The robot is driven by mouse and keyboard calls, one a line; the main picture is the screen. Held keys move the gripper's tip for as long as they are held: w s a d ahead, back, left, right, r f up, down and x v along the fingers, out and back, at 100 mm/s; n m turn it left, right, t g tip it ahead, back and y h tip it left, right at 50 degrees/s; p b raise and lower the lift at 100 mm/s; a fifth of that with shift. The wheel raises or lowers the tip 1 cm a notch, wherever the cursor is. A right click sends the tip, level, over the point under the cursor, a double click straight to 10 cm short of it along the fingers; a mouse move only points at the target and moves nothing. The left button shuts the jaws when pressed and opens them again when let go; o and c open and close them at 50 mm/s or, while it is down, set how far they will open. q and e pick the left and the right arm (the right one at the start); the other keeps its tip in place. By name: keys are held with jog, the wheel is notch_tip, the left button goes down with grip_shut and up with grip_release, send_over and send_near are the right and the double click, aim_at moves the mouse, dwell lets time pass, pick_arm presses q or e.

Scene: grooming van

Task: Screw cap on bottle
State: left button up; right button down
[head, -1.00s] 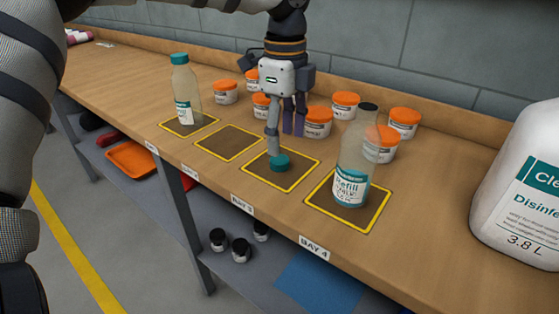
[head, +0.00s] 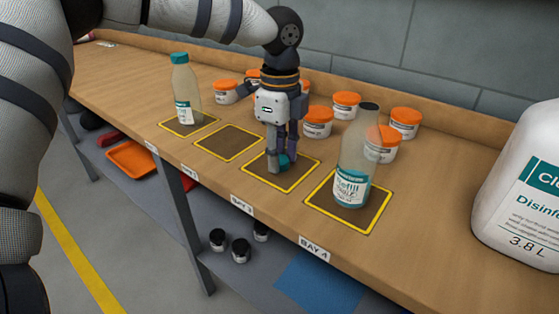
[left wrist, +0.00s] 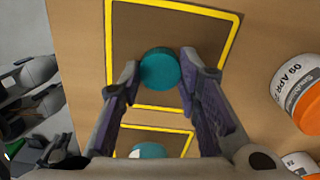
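A teal cap (head: 284,160) lies on the bay 3 square; it shows clearly in the left wrist view (left wrist: 160,68). My left gripper (head: 283,164) points straight down over bay 3. Its fingers stand on either side of the cap and appear to touch it in the left wrist view (left wrist: 160,72). A clear bottle (head: 355,165) with a "Refill" label stands upright in the bay 4 square, its dark top without a teal cap. Another bottle (head: 185,90) with a teal cap stands in bay 1. My right gripper is not in view.
Several white jars with orange lids (head: 317,122) stand behind the bays near the back wall. A big white disinfectant jug (head: 520,195) stands at the right. Bay 2 (head: 229,142) is empty. A lower shelf holds an orange tray (head: 131,158) and dark-capped jars (head: 240,250).

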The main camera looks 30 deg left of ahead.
pick_arm(q)
jog(key=shift+c, duration=0.2)
